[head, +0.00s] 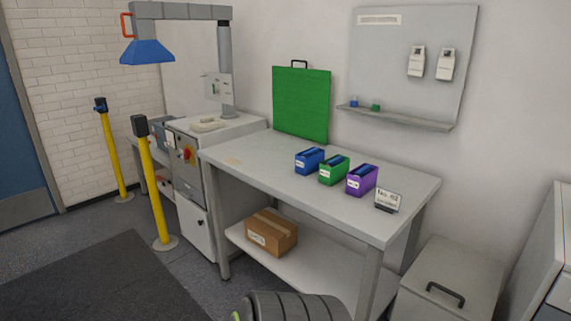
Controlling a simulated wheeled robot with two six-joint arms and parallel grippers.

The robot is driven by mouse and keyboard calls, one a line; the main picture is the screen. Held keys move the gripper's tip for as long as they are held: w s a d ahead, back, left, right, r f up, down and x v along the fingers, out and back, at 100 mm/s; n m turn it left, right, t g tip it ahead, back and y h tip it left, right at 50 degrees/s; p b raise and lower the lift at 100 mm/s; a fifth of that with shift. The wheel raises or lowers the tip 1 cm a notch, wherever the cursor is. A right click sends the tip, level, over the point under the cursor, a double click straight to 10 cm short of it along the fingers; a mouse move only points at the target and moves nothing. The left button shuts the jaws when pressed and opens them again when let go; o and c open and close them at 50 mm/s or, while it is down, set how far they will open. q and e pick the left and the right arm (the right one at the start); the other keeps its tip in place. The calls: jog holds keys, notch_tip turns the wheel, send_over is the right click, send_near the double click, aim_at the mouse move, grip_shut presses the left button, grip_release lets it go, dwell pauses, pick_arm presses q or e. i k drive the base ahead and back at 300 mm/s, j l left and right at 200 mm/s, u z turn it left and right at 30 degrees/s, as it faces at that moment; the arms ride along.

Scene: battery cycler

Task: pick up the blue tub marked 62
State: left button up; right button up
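A blue tub (309,161) stands upright on the grey workbench (245,157), at the left end of a row of three tubs. A white label is on its front, but its marking is too small to read. A green tub (333,170) and a purple tub (361,181) stand close beside it to the right. A small sign (387,201) reading "No. 62" stands on the bench right of the purple tub. Neither of my grippers is in view.
A green board (301,104) leans on the wall behind the bench. A cardboard box (271,233) sits on the lower shelf (310,268). Yellow posts (153,190) stand at left, a grey lidded bin (450,280) at right. The bench's left part is mostly clear.

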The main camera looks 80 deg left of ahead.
aim_at(305, 167)
jog(key=u, duration=2.6)
jog(key=i+z, duration=0.2)
jog(key=i+j, duration=0.05)
